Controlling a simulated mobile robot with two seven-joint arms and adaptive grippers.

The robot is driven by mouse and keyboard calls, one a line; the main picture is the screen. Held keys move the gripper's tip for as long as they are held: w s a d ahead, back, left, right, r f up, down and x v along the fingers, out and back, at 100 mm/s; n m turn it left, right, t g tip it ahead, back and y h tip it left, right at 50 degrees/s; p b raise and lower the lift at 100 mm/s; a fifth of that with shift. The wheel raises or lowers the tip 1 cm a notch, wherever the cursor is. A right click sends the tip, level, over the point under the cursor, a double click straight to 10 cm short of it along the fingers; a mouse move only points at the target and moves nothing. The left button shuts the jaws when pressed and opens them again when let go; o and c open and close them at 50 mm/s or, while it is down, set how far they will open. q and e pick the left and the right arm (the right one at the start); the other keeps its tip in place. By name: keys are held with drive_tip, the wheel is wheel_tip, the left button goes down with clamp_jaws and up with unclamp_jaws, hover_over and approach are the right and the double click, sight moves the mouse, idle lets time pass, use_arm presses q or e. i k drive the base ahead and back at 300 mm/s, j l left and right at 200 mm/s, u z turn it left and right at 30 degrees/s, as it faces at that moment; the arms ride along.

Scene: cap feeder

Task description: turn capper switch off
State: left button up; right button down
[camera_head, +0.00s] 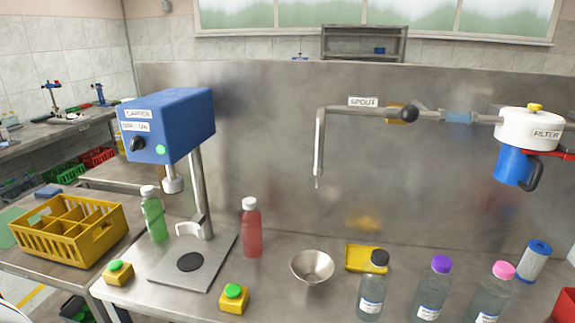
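The capper (168,122) is a blue box on a metal column at the left of the table. Its front face carries a "CAPPER" label and a smaller label that seems to read OFF and ON. Below that label is a black rotary switch (137,143). The knob looks tilted, but I cannot tell which setting it points to. A bright green light or button (160,149) is to its right. Neither of my grippers shows in the head view, and nothing covers the switch.
A green bottle (154,218) and a red bottle (251,230) stand by the capper's column. Yellow boxes with green buttons (118,271) (234,297) flank its base plate (207,271). A yellow crate (68,232) is at left; a bowl (312,266) and several clear bottles are at right.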

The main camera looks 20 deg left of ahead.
sight(138, 143)
drive_tip(key=j+u, duration=0.1)
drive_tip(key=u, duration=0.35)
drive_tip(key=i+u, duration=0.1)
drive_tip(key=u, duration=0.4)
drive_tip(key=j+u, duration=0.1)
drive_tip(key=u, duration=0.35)
drive_tip(key=i, duration=0.05)
